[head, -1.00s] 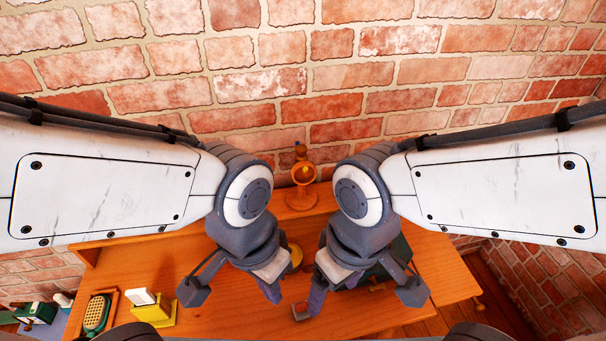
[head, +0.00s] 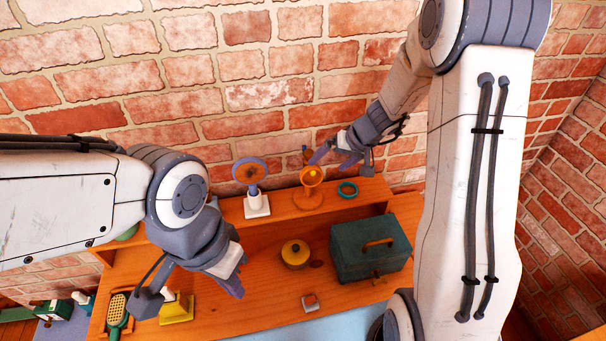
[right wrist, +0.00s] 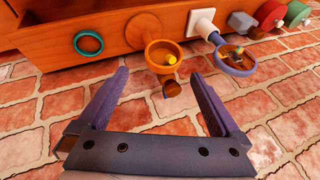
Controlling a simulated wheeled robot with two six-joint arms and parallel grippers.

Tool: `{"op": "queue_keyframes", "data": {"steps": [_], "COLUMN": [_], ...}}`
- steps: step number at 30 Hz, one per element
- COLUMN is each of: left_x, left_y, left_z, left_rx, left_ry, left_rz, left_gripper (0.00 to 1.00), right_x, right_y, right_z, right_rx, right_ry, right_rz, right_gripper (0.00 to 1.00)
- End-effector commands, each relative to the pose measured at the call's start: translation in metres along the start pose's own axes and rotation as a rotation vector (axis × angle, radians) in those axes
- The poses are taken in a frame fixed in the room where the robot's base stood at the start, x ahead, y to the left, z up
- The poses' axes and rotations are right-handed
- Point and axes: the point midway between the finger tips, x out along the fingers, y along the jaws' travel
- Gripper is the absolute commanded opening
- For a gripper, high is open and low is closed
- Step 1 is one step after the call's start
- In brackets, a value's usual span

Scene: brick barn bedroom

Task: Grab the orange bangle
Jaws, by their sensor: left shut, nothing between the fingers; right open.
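My left gripper (head: 238,284) is shut and empty above the desk.
A purple round-headed stand on a white base (head: 257,207) is left of the goblet. The brick wall is close behind the shelf.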

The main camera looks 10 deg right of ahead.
Motion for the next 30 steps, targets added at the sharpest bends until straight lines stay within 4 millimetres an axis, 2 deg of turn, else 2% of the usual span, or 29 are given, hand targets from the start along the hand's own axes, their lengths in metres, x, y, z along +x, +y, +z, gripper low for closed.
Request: {"op": "queue_keyframes", "data": {"steps": [3,11,21,29,30], "left_x": [-0.001,-0.005,-0.018,-0.017,-0.017], "left_y": [0.0,0.0,0.001,0.001,0.001], "left_z": [0.0,0.0,-0.001,-0.001,-0.001], "left_rx": [0.0,0.001,0.003,0.003,0.003], "left_ry": [0.0,0.0,0.0,0.0,0.0], "left_rz": [0.0,0.0,0.0,0.0,0.0], "left_gripper": [0.0,0.0,0.0,0.0,0.0], "right_x": [0.02,0.039,0.08,0.085,0.084], "right_y": [-0.001,-0.003,-0.006,-0.006,-0.006], "right_z": [0.001,0.001,0.003,0.002,0.002], "right_rx": [-0.002,-0.003,-0.003,-0.003,-0.003], "right_ry": [-0.005,-0.005,-0.004,-0.002,-0.002], "right_rz": [-0.001,0.0,-0.001,0.0,0.0], "right_gripper": [1.0,1.0,1.0,1.0,0.96]}}
